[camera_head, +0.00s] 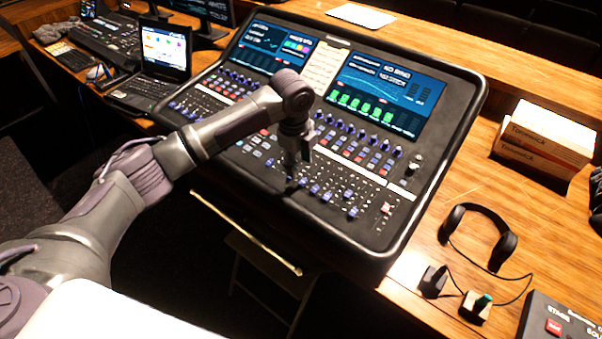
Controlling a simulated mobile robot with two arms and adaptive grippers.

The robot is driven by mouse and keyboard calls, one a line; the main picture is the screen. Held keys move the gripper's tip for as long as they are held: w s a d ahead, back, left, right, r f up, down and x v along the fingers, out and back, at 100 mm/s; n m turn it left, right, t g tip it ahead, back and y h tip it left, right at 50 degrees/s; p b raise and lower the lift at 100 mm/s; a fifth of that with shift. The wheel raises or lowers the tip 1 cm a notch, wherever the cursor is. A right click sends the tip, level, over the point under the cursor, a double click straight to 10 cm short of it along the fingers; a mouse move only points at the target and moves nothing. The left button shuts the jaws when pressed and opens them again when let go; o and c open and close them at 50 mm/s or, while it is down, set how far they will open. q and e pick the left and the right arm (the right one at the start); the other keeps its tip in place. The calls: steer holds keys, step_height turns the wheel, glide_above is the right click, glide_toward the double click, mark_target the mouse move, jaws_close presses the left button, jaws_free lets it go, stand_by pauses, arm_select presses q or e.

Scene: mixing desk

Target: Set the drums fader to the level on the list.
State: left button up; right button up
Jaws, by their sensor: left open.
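The mixing desk (462,110) is a large black console with two lit screens, rows of knobs and buttons, and faders along its near edge. A cream sheet with lines of writing (325,66) lies between the screens; its text is too small to read. My left gripper (291,183) points down over the near fader rows, left of the blue-capped faders (327,196). It is open, and its fingertips are dark and small; I cannot tell whether they touch a fader. I cannot tell which fader is the drums one, as labels are unreadable and my arm hides part of the desk.
A laptop (162,52) stands at the left, with a smaller console (105,38) behind it. Headphones (503,247), stacked boxes (548,138) and a box with a red button (560,322) are on the wooden table at the right. A white paper (360,16) lies behind the desk.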

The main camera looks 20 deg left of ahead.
mark_target(301, 181)
arm_select(q)
steer(key=f, duration=0.5)
steer(key=shift+w+d+f+p, duration=0.15)
steer(key=shift+w+f+p, duration=0.2)
steer(key=shift+w+p, duration=0.05)
steer(key=shift+f, duration=0.45)
steer(key=shift+w, duration=0.1)
steer(key=c, duration=0.8)
jaws_close()
arm_select(e)
steer(key=w, duration=0.2)
steer(key=w+r, duration=0.1)
steer(key=shift+w+a+r, duration=0.15)
steer(key=shift+w, duration=0.2)
